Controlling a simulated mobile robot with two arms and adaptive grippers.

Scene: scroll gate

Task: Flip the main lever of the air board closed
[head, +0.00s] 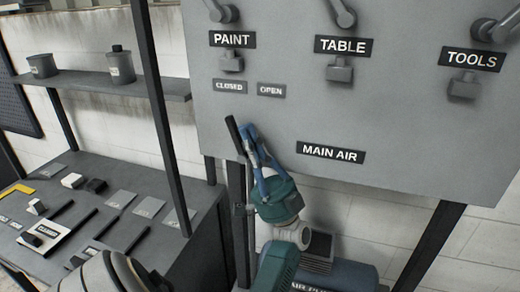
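The grey air board (400,125) fills the upper right of the head view. Its MAIN AIR label (330,153) is at the lower middle. A dark lever-like bar (235,135) sits at the board's lower left, tilted, below the CLOSED label (229,87) and OPEN label (271,90). I take it for the main lever; its pivot is hidden. My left gripper (250,144), blue and teal, is just right of the bar, its fingers pointing up. I cannot tell whether it touches the bar or how far its fingers are apart. My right gripper is not in view.
Smaller valves marked PAINT (232,40), TABLE (343,46) and TOOLS (472,59) line the board's top. An air tank (340,275) lies below. A bench (130,215) with small items and a shelf (110,93) with tins stand left, behind dark posts (160,118).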

